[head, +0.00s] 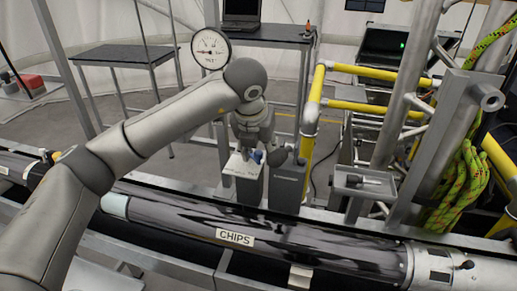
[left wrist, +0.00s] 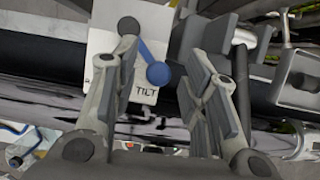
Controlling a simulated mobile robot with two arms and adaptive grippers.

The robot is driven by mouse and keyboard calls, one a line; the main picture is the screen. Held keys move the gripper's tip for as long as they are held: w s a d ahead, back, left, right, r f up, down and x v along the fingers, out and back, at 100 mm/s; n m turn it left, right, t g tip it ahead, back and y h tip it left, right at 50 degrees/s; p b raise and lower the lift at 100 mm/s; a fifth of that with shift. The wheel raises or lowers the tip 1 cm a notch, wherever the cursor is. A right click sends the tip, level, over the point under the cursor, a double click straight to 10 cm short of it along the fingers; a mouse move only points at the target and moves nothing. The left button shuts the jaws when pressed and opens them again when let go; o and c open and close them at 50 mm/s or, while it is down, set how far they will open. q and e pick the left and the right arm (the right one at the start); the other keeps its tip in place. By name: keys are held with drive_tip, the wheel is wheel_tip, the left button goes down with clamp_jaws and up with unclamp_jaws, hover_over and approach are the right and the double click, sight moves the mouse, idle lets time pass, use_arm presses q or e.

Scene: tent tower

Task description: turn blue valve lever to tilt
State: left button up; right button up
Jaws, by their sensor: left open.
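The blue valve lever (left wrist: 146,52) is on a white plate (left wrist: 101,68) marked TILT. In the left wrist view it runs from a dark pivot at the top to a round blue knob at the lower right, just right of and above the TILT lettering. The knob (head: 257,156) also shows small in the head view. My left gripper (left wrist: 162,55) is open, with one finger on each side of the lever; the knob lies between them, with gaps visible in this view. In the head view the left gripper (head: 263,150) points down over the plate. My right gripper is not in view.
A dark tube labelled CHIPS (head: 320,249) runs across the front. A grey block (head: 289,183) stands right of the plate. Yellow rails (head: 311,116), metal posts and a green rope (head: 462,180) are at the right. A round gauge (head: 210,48) stands behind my left arm.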

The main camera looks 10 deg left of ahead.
use_arm(q)
drive_tip(key=v, duration=1.2)
